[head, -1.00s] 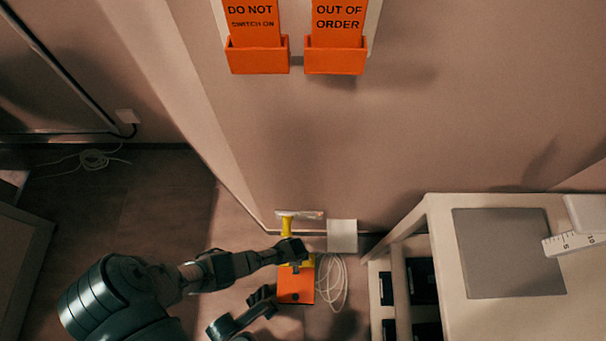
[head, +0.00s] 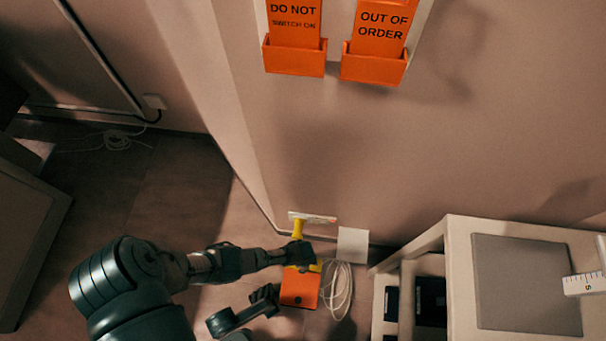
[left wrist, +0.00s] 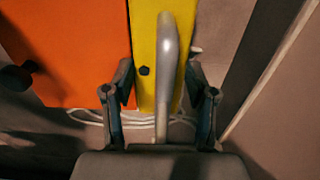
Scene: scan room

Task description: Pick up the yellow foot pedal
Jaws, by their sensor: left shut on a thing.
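The yellow foot pedal (head: 298,229) is low by the wall in the head view, partly covered by my gripper. In the left wrist view the yellow pedal (left wrist: 144,45) is a flat strip with a dark bolt, and a pale grey bar lies in front of it. My left gripper (head: 300,253) is shut on the pedal; its fingers (left wrist: 160,105) stand either side of the yellow strip. An orange block (head: 299,290) sits just below the pedal, and its orange face (left wrist: 65,50) is beside the strip in the wrist view.
A coiled white cable (head: 337,290) lies right of the orange block. A white wall plate (head: 353,244) is just above it. A pale cabinet (head: 460,236) stands at the right. Orange sign holders (head: 374,68) hang on the wall. Open floor (head: 170,215) lies to the left.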

